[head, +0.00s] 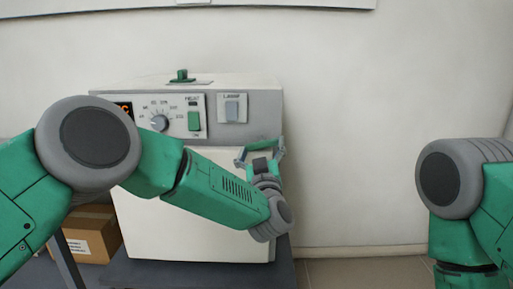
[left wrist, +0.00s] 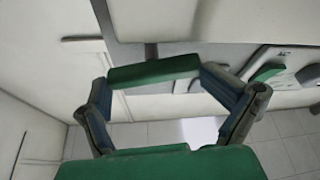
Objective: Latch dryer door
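The dryer is a white and grey box with its control panel on top and a white door (head: 185,215) below. The door front looks roughly flush with the body; I cannot tell if it is latched. My left gripper (head: 260,153) is at the door's upper right edge, fingers spread wide. In the left wrist view a green bar handle (left wrist: 155,70) on a short dark stem lies crosswise between the two fingertips. The fingertips are close to its ends; contact is unclear. The handle is mostly hidden in the head view. My right gripper is out of view.
The panel has a round dial (head: 160,122), a green heat switch (head: 194,121) and a grey lamp switch (head: 232,108). A green knob (head: 181,75) is on top. A cardboard box (head: 92,232) is at lower left. The floor right of the dryer looks clear.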

